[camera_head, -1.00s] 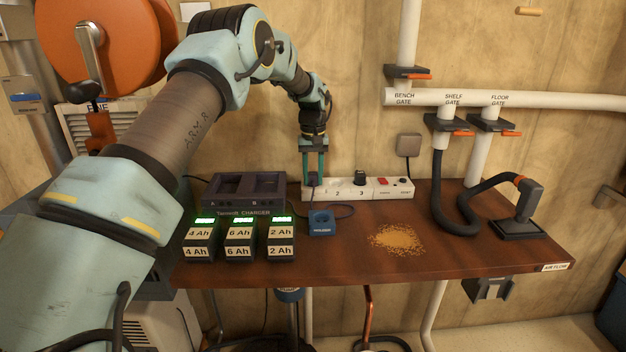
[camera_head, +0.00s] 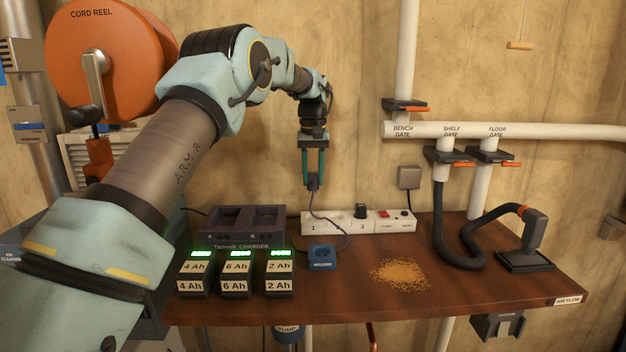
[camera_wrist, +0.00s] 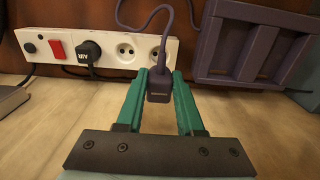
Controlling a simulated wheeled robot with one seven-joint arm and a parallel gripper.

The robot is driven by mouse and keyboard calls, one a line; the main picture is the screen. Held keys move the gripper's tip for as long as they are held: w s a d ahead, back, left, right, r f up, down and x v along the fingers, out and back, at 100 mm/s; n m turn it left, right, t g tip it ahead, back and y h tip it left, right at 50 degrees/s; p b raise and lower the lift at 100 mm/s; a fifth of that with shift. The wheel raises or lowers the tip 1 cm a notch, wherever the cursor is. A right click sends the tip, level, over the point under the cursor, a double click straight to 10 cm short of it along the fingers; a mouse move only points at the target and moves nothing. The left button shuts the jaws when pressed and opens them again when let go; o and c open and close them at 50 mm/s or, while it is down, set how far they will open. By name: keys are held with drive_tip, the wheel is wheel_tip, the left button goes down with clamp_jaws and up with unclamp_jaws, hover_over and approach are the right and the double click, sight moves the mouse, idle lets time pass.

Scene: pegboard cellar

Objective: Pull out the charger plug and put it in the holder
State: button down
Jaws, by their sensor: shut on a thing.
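My gripper (camera_head: 313,184) is shut on the purple charger plug (camera_head: 313,181). It holds the plug in the air, above the left end of the white power strip (camera_head: 340,222). In the wrist view the plug (camera_wrist: 159,87) sits between the green fingertips, with its cord rising from it and looping left. The strip (camera_wrist: 110,46) shows two bare sockets and a black plug (camera_wrist: 88,52) in another. The blue holder (camera_head: 321,257) stands on the bench in front of the strip, below my gripper; its top looks empty. The purple charger (camera_head: 243,227) stands to the left.
Several battery packs (camera_head: 236,275) with green displays stand in front of the charger. A pile of sawdust (camera_head: 400,274) lies right of the holder. A black hose (camera_head: 442,215) and a nozzle stand (camera_head: 535,242) occupy the right side. Bare bench (camera_head: 345,298) lies in front.

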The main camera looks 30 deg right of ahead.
drive_tip(key=shift+s, duration=0.1)
drive_tip(key=shift+s+a+f+b, duration=0.15)
drive_tip(key=shift+s+b, duration=0.2)
drive_tip(key=shift+b, duration=0.2)
drive_tip(key=shift+s+a+f+b, duration=0.15)
drive_tip(key=shift+s+b, duration=0.15)
drive_tip(key=shift+b, duration=0.2)
drive_tip(key=s+a+f+b, duration=0.1)
drive_tip(key=s+a+b, duration=0.1)
drive_tip(key=s+b, duration=0.3)
drive_tip(key=s+a+f+b, duration=0.1)
drive_tip(key=s+b, duration=0.3)
drive_tip(key=s, duration=0.4)
drive_tip(key=shift+s+a+f+b, duration=0.35)
drive_tip(key=shift+a+b, duration=0.05)
drive_tip(key=shift+a, duration=0.5)
drive_tip(key=shift+f, duration=0.15)
drive_tip(key=shift+f+b, duration=0.75)
drive_tip(key=shift+f, duration=0.6)
drive_tip(key=shift+p, duration=1)
idle(0.3)
drive_tip(key=shift+f, duration=0.7)
idle(1.2)
